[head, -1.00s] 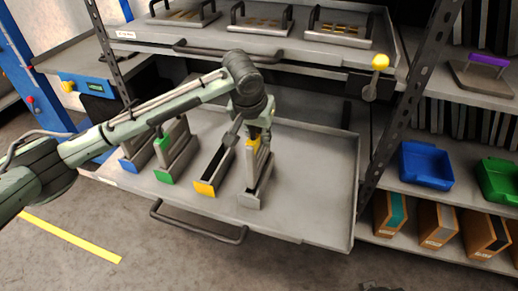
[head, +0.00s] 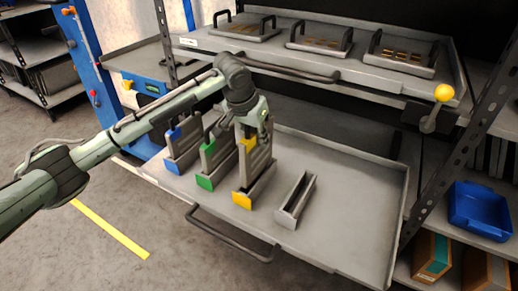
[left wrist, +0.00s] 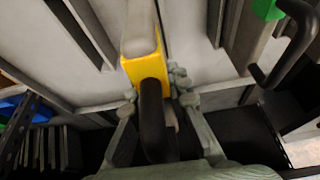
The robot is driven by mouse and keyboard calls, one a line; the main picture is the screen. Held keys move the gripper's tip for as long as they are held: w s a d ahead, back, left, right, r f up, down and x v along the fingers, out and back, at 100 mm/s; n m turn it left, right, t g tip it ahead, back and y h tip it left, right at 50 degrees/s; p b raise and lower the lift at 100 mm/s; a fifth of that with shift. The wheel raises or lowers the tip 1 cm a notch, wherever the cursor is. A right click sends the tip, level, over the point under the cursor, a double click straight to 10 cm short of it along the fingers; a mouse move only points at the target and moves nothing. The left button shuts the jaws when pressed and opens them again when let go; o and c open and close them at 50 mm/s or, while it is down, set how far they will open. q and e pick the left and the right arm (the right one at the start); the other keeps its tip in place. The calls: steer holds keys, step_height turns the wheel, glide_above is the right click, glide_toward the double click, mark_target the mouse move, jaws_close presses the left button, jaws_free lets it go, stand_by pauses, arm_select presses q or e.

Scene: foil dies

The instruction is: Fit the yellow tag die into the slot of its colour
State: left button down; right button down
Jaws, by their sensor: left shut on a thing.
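The yellow tag die (head: 258,162) is upright in the head view, in line with the holder that has the yellow label (head: 242,201). Its lower edge meets the holder's opening, but I cannot tell how deep it sits. My left gripper (head: 256,122) is shut on the die's handle from above. In the left wrist view the black handle (left wrist: 153,100) is between the fingers of my left gripper (left wrist: 156,88), under the yellow tag (left wrist: 147,68). The slot beneath is hidden by the die there. My right gripper is out of view.
An empty grey-labelled holder (head: 296,199) stands to the right. The green die (head: 217,154) and blue die (head: 184,137) stand in holders to the left. The pull-out tray (head: 345,215) is clear at right. An upper shelf (head: 300,60) with handled plates overhangs the back.

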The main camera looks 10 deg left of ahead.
mark_target(246, 132)
arm_select(q)
step_height(246, 132, down, 5)
steer(key=shift+w+f, duration=0.1)
steer(key=shift+f, duration=0.6)
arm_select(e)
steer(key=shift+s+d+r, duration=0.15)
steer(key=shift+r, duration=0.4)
